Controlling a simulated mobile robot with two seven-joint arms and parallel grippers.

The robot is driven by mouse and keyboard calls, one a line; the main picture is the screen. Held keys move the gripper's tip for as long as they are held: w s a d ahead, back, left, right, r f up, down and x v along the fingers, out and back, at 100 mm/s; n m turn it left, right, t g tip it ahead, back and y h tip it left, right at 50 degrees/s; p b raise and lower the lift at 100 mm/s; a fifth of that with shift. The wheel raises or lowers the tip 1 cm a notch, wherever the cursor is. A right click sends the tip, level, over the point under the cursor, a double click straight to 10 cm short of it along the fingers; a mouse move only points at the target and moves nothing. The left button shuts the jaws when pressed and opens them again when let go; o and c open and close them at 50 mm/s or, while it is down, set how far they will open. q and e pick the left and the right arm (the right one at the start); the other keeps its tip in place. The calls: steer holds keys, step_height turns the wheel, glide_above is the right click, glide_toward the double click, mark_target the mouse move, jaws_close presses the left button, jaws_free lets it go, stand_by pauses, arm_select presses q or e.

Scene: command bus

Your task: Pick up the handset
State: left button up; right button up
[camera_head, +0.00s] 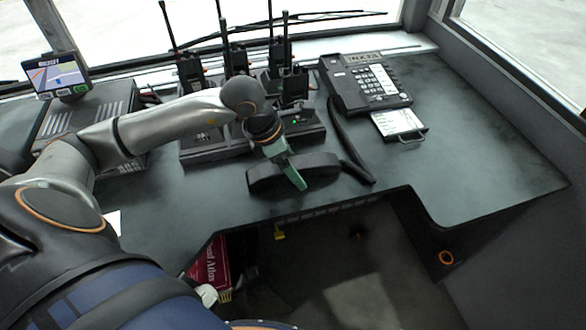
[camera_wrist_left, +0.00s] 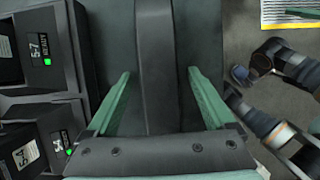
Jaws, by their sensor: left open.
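The black, slightly arched handset (camera_head: 320,166) lies on the dark desk near its front edge, in front of the radio chargers. My left gripper (camera_head: 294,178) reaches down over its middle with green fingers and hides part of it in the head view. In the left wrist view the handset (camera_wrist_left: 155,50) runs as a dark bar between the two open fingers (camera_wrist_left: 158,75), with a visible gap on each side. The fingers are not closed on it. My right gripper does not show clearly in either view.
A desk phone (camera_head: 365,84) with a keypad stands at the back right, with a thick black cord (camera_head: 347,144) trailing forward. Several upright radios (camera_head: 292,84) stand in charger bases (camera_head: 220,148) behind the handset. Bare desk (camera_head: 480,165) lies right; the front edge has a recess.

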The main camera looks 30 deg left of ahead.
arm_select(q)
steer(key=shift+f, duration=0.2)
steer(key=shift+c, duration=0.4)
jaws_close()
stand_by(0.6)
